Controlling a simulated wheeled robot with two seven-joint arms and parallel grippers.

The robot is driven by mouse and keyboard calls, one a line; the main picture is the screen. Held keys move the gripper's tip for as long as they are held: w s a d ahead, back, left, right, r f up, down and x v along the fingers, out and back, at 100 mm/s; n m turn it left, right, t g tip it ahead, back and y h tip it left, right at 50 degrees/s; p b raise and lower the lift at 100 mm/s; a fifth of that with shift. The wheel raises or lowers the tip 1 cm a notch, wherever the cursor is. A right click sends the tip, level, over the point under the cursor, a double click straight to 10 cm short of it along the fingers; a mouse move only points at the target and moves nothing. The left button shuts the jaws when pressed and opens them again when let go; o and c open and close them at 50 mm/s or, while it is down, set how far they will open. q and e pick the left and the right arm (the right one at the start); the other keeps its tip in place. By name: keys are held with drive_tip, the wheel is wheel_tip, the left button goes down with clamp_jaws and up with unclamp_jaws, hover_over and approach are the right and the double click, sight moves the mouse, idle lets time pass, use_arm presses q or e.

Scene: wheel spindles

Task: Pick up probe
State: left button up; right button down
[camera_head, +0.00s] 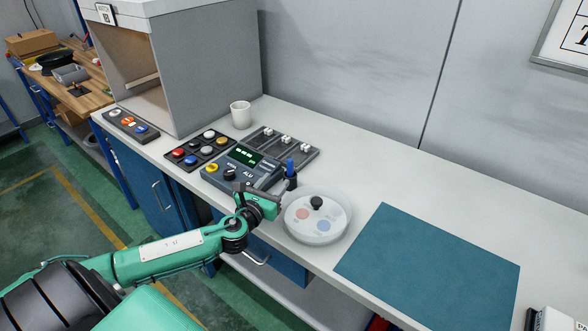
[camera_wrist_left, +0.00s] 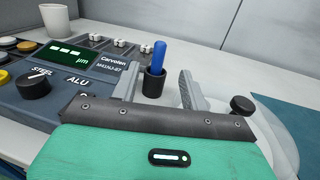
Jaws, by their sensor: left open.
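The probe (camera_head: 290,166) is a blue pen-like stick standing upright in a small black holder (camera_head: 290,182), beside the right end of the grey gauge (camera_head: 243,168). My left gripper (camera_head: 279,196) is just in front of it. In the left wrist view the blue probe (camera_wrist_left: 159,54) and its black holder (camera_wrist_left: 154,82) show between the two open fingers of my left gripper (camera_wrist_left: 160,88), beyond the gripper body. The fingers appear apart from the probe, and nothing is held. My right gripper is not in view.
A round clear-lidded dish (camera_head: 316,218) with a black knob stands close to the right of my gripper. A teal mat (camera_head: 430,268) lies farther right. A tray of coloured discs (camera_head: 200,149), a white cup (camera_head: 240,115) and a rack (camera_head: 278,147) stand left and behind.

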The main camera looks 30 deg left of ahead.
sight(289, 166)
use_arm(q)
drive_tip(key=w, duration=0.2)
drive_tip(key=w+p, duration=0.1)
drive_tip(key=shift+w+a+r, duration=0.25)
drive_tip(key=shift+r, duration=0.05)
drive_tip(key=w, duration=0.3)
drive_tip(key=shift+a+f, duration=0.15)
drive_tip(key=shift+f, duration=0.1)
drive_tip(key=shift+w, duration=0.3)
drive_tip(key=shift+w+a+p, duration=0.1)
drive_tip(key=shift+w+p, duration=0.25)
drive_tip(key=w, duration=0.3)
drive_tip(key=shift+w+a+f+p, duration=0.15)
drive_tip(key=shift+a+p, duration=0.05)
drive_tip(key=shift+p, duration=0.2)
drive_tip(key=shift+w, duration=0.5)
drive_tip(key=shift+f, duration=0.1)
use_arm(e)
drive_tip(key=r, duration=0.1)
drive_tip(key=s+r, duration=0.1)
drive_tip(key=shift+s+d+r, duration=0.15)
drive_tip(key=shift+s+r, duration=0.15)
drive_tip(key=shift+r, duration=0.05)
use_arm(q)
drive_tip(key=shift+c, duration=0.3)
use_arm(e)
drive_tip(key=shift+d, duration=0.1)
